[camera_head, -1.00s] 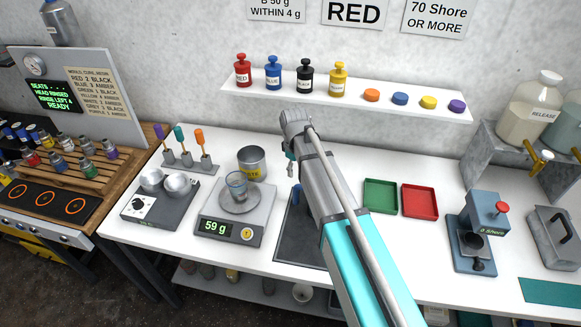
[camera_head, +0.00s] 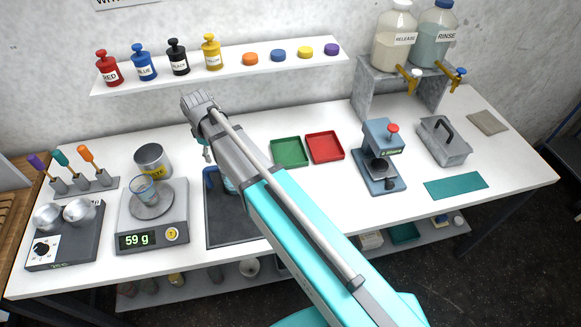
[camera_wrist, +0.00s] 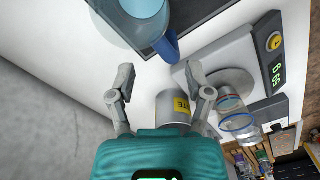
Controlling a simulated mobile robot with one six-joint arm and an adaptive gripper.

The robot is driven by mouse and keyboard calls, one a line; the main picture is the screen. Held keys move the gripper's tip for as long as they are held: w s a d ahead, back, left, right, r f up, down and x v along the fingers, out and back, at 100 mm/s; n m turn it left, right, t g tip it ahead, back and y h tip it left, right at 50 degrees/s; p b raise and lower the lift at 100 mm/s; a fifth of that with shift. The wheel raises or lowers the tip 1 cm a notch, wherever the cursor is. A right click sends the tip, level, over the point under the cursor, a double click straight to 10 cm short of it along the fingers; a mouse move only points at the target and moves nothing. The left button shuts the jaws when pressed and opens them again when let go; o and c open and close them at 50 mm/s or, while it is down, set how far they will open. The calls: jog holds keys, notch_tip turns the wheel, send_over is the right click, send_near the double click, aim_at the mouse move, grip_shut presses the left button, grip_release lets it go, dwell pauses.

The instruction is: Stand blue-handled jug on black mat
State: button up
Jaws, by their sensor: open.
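The blue-handled jug (camera_wrist: 125,22) shows at the top of the wrist view, cut off by the frame edge, with its blue handle (camera_wrist: 166,46) towards my gripper. It overlaps the black mat (camera_wrist: 203,10) in that view. In the head view my arm hides most of the jug (camera_head: 230,187); its handle (camera_head: 208,200) shows at the left side of the mat (camera_head: 230,232). The jug looks upright, but its base is hidden. My gripper (camera_wrist: 158,78) is open and empty, apart from the handle. In the head view the gripper (camera_head: 207,152) is small, behind the mat.
A scale (camera_head: 152,232) holding a clear cup (camera_head: 144,190) stands left of the mat, with a waste tin (camera_head: 153,161) behind. Green (camera_head: 289,152) and red (camera_head: 324,148) trays lie to the right. A shelf (camera_head: 225,67) with bottles runs behind.

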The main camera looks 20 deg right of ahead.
jog(key=s+d+m, duration=0.5)
jog(key=s+d, duration=0.1)
jog(key=d, duration=0.5)
jog(key=s+d+m, duration=0.5)
jog(key=s+d, duration=0.2)
jog(key=d, duration=0.5)
jog(key=shift+s+d+m, duration=0.15)
jog(key=shift+s+m, duration=0.1)
jog(key=shift+m, duration=0.15)
